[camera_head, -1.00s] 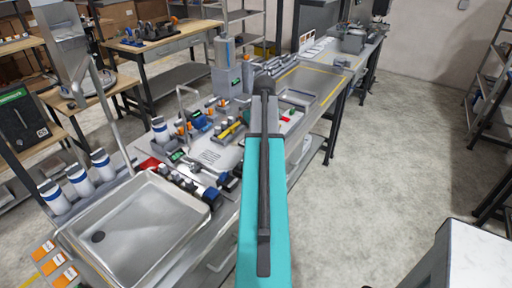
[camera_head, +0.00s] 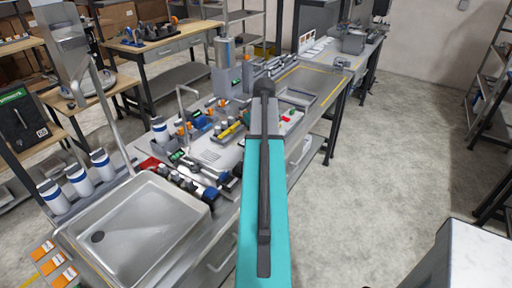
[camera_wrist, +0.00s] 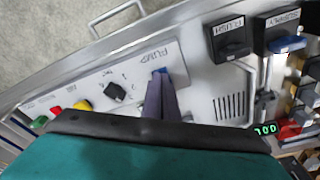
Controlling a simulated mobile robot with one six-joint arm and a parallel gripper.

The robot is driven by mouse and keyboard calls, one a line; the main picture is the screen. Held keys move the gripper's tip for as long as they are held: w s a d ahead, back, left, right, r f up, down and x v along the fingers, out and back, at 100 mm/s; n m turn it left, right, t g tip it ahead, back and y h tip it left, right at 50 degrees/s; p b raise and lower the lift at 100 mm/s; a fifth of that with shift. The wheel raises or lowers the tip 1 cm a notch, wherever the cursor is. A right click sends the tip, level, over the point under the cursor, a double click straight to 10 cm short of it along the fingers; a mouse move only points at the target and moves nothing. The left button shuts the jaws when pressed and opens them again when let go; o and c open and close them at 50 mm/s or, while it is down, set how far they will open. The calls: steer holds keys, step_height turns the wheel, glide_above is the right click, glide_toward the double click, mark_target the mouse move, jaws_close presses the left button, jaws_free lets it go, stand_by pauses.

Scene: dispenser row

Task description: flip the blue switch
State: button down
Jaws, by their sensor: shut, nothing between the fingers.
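The blue switch (camera_wrist: 160,71) is a small blue piece on a light grey panel (camera_wrist: 191,83) marked "PUMP" in the wrist view. My gripper (camera_wrist: 160,78) is shut and empty, with its fingertips right at the blue switch and covering part of it. I cannot tell whether they touch it. In the head view my arm reaches over the bench, and the fingers and the blue switch are hidden.
The panel also holds a black knob (camera_wrist: 115,92) and yellow (camera_wrist: 82,105), red (camera_wrist: 55,111) and green (camera_wrist: 40,121) buttons. A black "FLUSH" switch (camera_wrist: 230,38) and a blue handle (camera_wrist: 287,44) stand to the right. A sink (camera_head: 135,225) is at the bench's near end.

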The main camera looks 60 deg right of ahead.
stand_by(0.3)
step_height(320, 180, up, 7)
steer(key=p, duration=0.4)
steer(key=shift+p, duration=0.3)
stand_by(0.5)
steer(key=shift+f, duration=0.1)
stand_by(0.4)
